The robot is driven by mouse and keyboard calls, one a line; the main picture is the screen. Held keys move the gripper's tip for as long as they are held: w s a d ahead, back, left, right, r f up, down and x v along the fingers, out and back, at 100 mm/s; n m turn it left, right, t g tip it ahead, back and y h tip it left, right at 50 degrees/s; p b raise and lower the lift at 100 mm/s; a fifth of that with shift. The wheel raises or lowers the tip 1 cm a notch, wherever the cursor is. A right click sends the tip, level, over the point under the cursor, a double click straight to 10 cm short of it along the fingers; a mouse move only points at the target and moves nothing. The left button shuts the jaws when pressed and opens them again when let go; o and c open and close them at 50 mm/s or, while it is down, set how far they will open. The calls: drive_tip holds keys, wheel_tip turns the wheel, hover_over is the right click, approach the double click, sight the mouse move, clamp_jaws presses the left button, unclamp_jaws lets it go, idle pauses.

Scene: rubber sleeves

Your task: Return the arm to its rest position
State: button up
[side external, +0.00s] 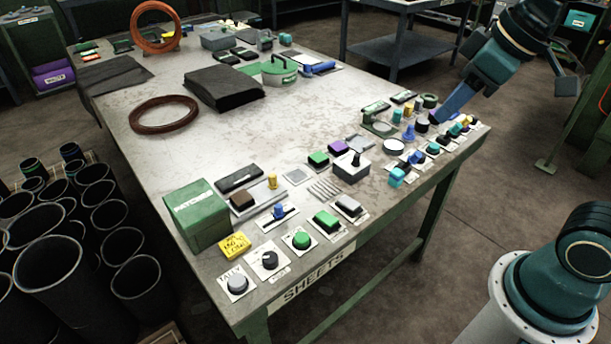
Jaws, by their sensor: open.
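My gripper (447,109) is at the upper right, on the end of my teal and black arm. Its blue fingers point down and to the left, over the table's right end. It is open and I see nothing held in it. Small controls and parts stand close below the fingertips in the picture, among them a blue knob (409,134). The exact gap between fingers and these parts cannot be told from this view. My teal base (567,262) stands on a pale round mount at the lower right; the links between it and the gripper are out of frame.
The grey table (170,150) carries buttons and switches along its near edge, a green box (197,215), black sheets (224,88) and a brown ring (164,114). Black sleeves (50,265) stand at the lower left. Floor between table and base is clear.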

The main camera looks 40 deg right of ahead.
drive_tip(key=s+d+f+m, duration=0.1)
drive_tip(key=s+f+m, duration=0.1)
drive_tip(key=s, duration=0.5)
drive_tip(key=shift+s+d+f+m+t+h, duration=0.15)
drive_tip(key=shift+d+f+m+t+h, duration=0.05)
drive_tip(key=shift+d+m+t+h, duration=0.1)
drive_tip(key=shift+w, duration=0.2)
idle(0.6)
